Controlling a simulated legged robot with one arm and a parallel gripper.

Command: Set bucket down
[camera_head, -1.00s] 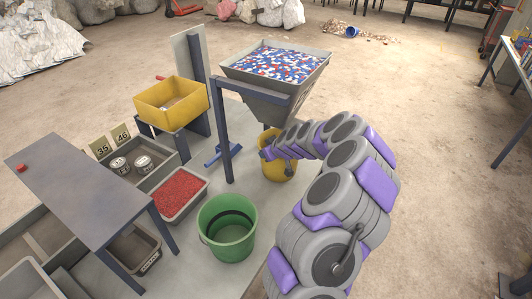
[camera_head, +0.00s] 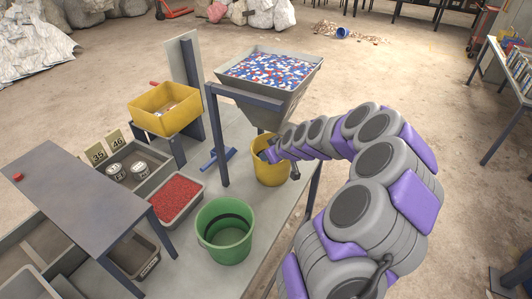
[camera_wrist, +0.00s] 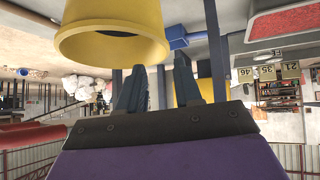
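The yellow bucket (camera_head: 268,176) stands upright on the grey platform below the hopper (camera_head: 262,102). My gripper (camera_head: 270,154) is at the bucket's upper right side in the head view, and the arm hides part of the rim. In the wrist view, which looks upside down, the bucket (camera_wrist: 110,28) fills the upper left. The two fingers of my gripper (camera_wrist: 158,78) are apart, with background showing between them. The left finger's tip overlaps the rim's edge; I cannot tell if it touches. The bucket wall is not between the fingers.
A green bucket (camera_head: 223,245) and a tray of red granules (camera_head: 176,203) stand to the left. A yellow bin (camera_head: 165,118) is behind them. The hopper's legs (camera_head: 217,140) stand close to the yellow bucket.

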